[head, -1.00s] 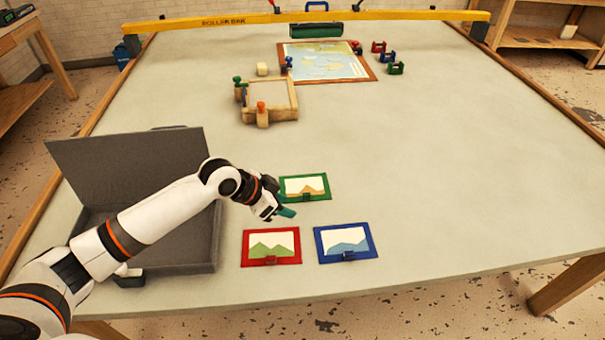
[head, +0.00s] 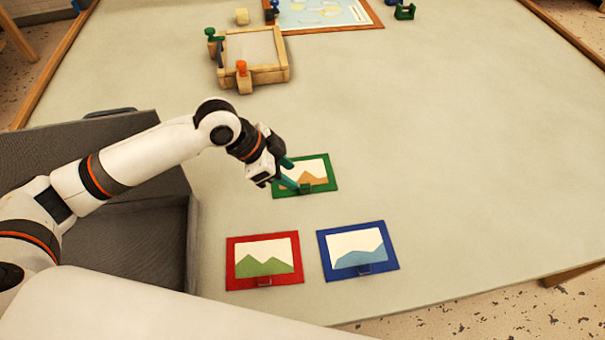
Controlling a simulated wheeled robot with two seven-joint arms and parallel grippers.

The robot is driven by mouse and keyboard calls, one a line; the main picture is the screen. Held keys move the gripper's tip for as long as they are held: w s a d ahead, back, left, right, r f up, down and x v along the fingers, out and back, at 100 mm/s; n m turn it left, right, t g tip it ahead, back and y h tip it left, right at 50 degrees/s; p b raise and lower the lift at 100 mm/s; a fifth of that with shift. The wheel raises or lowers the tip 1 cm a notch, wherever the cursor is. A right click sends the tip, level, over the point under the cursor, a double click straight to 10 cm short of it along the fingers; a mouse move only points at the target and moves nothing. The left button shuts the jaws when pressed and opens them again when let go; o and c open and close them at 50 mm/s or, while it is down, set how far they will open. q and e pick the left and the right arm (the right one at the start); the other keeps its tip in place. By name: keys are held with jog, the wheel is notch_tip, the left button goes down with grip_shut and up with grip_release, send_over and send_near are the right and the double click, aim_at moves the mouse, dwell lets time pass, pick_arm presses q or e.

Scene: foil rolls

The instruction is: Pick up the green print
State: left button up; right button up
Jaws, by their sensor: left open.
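The green print (head: 318,168) lies flat on the table, a green frame around a white picture with an orange hill. A small green handle (head: 305,188) sits at its near edge. My left gripper (head: 289,174) is open at the left side of the green print, its teal fingers over the frame's left part and close to the handle. Whether the fingers touch the print I cannot tell. My right gripper is not in view.
A red print (head: 232,262) and a blue print (head: 327,257) lie nearer the front edge. An open grey case (head: 193,250) stands at the left, partly behind my arm. A wooden tray (head: 284,73) is farther back. The table's right side is clear.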

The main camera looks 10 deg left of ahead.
aim_at(304, 186)
pick_arm(q)
jog(key=shift+w+d+f, duration=0.2)
jog(key=shift+d+f, duration=0.05)
jog(key=shift+f, duration=0.3)
jog(key=x, duration=0.5)
jog(key=shift+s, duration=0.15)
jog(key=shift+r, duration=0.1)
grip_shut()
